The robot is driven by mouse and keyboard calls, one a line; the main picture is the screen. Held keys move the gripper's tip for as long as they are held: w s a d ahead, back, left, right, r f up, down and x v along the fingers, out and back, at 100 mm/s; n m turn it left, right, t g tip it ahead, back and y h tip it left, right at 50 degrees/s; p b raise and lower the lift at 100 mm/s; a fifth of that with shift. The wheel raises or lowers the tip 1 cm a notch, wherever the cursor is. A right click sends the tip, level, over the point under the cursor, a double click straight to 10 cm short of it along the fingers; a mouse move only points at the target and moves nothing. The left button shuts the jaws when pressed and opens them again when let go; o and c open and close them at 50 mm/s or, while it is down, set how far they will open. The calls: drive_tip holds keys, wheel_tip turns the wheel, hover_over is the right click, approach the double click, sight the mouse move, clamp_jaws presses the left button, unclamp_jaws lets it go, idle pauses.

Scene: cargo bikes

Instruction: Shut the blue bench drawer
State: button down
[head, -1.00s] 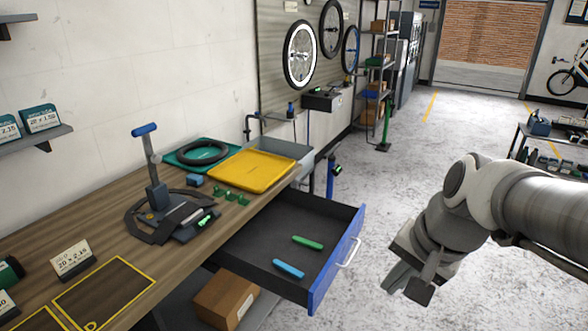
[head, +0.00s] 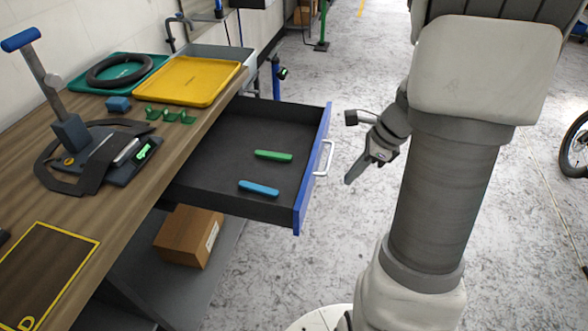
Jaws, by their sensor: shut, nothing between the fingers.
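The blue bench drawer (head: 313,172) is pulled out from the wooden workbench (head: 150,192), to the right of it. Its blue front carries a pale handle (head: 325,158). A green bar (head: 273,155) and a blue bar (head: 258,188) lie inside on the dark drawer bottom. My gripper (head: 349,180) is shut and empty. It shows just to the right of the handle, with a visible gap between them in the picture. Its exact distance from the drawer front is hard to judge.
A cardboard box (head: 188,236) sits on the grey shelf under the drawer. The bench top holds a yellow tray (head: 200,82), a green tray with a black ring, and a dark clamp-like tool.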

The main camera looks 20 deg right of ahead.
drive_tip(key=w+a+f+b, duration=0.4)
drive_tip(key=a+f, duration=0.2)
drive_tip(key=f, duration=0.3)
drive_tip(key=shift+w+f, duration=0.3)
drive_tip(key=shift+f, duration=0.1)
drive_tip(key=shift+a, duration=0.1)
